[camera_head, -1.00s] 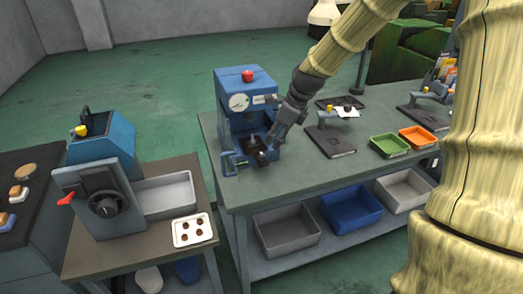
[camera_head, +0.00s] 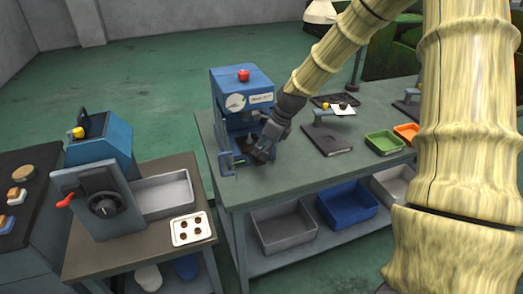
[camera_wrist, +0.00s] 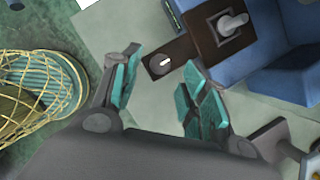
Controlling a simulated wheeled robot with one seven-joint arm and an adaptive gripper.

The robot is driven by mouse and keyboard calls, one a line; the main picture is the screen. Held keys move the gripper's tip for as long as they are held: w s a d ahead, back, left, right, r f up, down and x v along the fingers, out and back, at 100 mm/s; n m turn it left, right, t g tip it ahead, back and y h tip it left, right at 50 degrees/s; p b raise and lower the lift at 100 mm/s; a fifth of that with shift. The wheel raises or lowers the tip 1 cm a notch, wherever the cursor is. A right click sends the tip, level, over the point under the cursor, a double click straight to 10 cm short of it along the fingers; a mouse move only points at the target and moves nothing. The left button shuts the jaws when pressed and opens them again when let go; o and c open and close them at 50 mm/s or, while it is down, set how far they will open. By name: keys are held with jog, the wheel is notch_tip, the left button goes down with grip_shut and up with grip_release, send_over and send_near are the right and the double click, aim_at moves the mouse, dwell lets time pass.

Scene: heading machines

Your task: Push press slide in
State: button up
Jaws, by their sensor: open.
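The blue press (camera_head: 241,95) with a round gauge and a red knob on top stands at the left end of the long bench. In the wrist view its dark brown slide (camera_wrist: 191,46) sticks out from the blue body (camera_wrist: 268,65). A small round pale knob (camera_wrist: 160,63) sits at the slide's outer end, and a grey part (camera_wrist: 232,24) lies further in. My gripper (camera_wrist: 160,92) is open and empty, its teal-padded fingers just short of the slide's end. In the head view my gripper (camera_head: 260,153) is low in front of the press and hides most of the slide.
A tablet-like dark plate (camera_head: 327,140), a green tray (camera_head: 384,143) and an orange tray (camera_head: 407,132) lie right on the bench (camera_head: 285,178). A yellow wire basket (camera_wrist: 35,90) shows at the wrist view's left.

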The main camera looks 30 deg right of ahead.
jog(key=shift+x, duration=1.15)
grip_shut()
